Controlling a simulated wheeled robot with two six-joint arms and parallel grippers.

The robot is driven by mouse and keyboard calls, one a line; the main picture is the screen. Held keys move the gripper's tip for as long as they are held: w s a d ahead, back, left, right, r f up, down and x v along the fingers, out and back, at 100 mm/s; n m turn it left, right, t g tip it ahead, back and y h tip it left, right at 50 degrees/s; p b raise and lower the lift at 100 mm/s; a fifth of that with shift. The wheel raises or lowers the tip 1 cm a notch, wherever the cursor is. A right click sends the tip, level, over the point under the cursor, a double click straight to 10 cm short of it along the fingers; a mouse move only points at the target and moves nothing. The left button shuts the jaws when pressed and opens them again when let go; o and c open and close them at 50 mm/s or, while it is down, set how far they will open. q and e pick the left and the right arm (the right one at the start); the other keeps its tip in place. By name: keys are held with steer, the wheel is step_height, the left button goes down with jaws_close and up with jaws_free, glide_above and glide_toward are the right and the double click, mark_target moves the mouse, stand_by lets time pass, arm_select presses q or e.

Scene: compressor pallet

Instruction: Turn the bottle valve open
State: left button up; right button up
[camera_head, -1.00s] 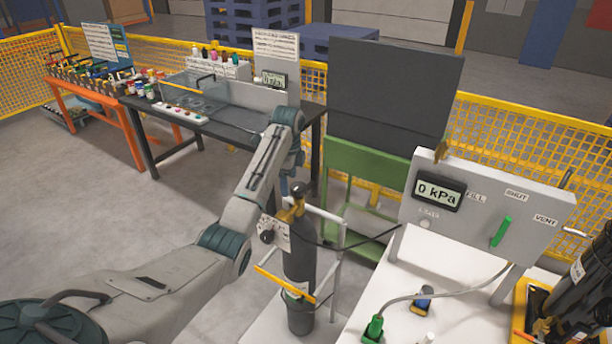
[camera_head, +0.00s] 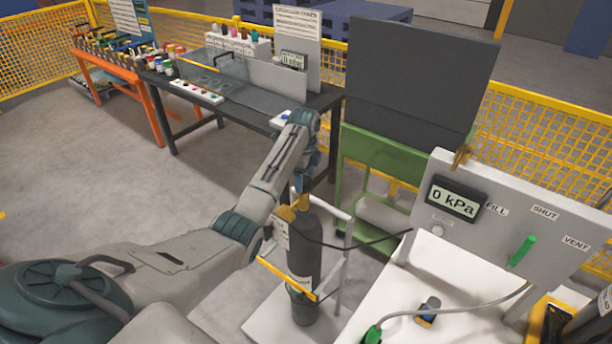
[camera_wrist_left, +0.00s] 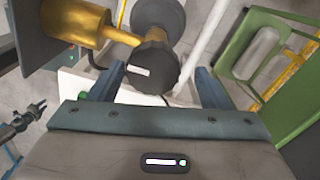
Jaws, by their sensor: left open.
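The dark gas bottle (camera_head: 304,262) stands upright on a white trolley with a yellow strap around it. My left gripper (camera_head: 303,185) is at the bottle's top and hides most of the valve there. In the left wrist view the black valve knob (camera_wrist_left: 150,70) with a white mark sits between the two blue fingers of the open gripper (camera_wrist_left: 158,75). Gaps show on both sides, so the fingers look clear of the knob. The brass valve body (camera_wrist_left: 80,22) is at upper left. My right gripper is not in view.
A grey panel (camera_head: 480,240) at the right has a display (camera_head: 457,202) reading 0 kPa and a green lever (camera_head: 522,251). A green stand (camera_head: 385,150) with a dark board is behind the bottle. A black hose runs from the valve towards the panel.

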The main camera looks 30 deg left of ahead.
arm_select(q)
steer(key=shift+s+f, duration=0.15)
steer(key=shift+f, duration=0.1)
steer(key=shift+s+r, duration=0.1)
steer(key=shift+s, duration=0.05)
steer(key=shift+s+r, duration=0.15)
steer(key=shift+s, duration=0.1)
steer(key=shift+w, duration=0.15)
steer(key=c, duration=1)
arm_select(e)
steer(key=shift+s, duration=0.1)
